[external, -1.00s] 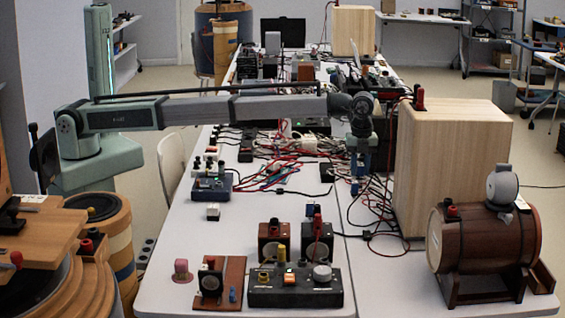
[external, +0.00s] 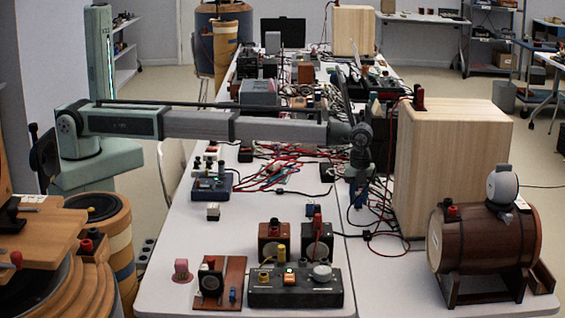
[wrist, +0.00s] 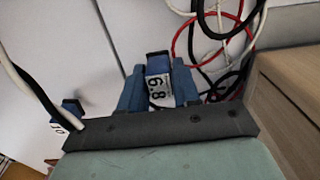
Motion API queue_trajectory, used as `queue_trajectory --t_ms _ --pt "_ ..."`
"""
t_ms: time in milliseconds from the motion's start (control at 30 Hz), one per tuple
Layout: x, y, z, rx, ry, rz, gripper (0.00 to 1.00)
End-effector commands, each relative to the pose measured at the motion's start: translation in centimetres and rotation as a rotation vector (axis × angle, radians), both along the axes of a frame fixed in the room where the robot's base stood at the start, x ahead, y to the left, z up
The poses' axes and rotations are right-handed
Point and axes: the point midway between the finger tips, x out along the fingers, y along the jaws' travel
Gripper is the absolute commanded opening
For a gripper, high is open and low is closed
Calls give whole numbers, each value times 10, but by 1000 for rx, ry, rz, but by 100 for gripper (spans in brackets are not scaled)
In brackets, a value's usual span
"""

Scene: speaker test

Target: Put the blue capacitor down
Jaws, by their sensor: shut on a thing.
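My gripper (external: 358,192) hangs from the arm just left of the large wooden box, above the table near the cables. In the wrist view my gripper (wrist: 158,90) has blue fingers shut on a blue capacitor (wrist: 158,65) with a white label reading 6.8. The capacitor sits between both fingers, and part of it is hidden by the gripper body. In the external view it is too small and dark to tell from the fingers. The white table (external: 300,211) lies below; whether the capacitor touches it cannot be told.
The wooden box (external: 450,165) stands close on the right. A wooden barrel (external: 480,240) is in front of it. Tangled cables (external: 285,168) lie left of my gripper. A black control box (external: 295,288) and red-brown boxes stand nearer. Another blue labelled part (wrist: 68,112) shows in the wrist view.

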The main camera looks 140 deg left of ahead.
Motion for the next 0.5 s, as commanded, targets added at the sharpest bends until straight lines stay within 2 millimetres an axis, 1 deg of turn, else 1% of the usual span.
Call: queue_trajectory --t_ms 300,333,500 --pt "0 0 -2 0 0 0 1" --pt "0 0 -3 0 0 0 33" --pt "0 0 -2 0 0 0 49"
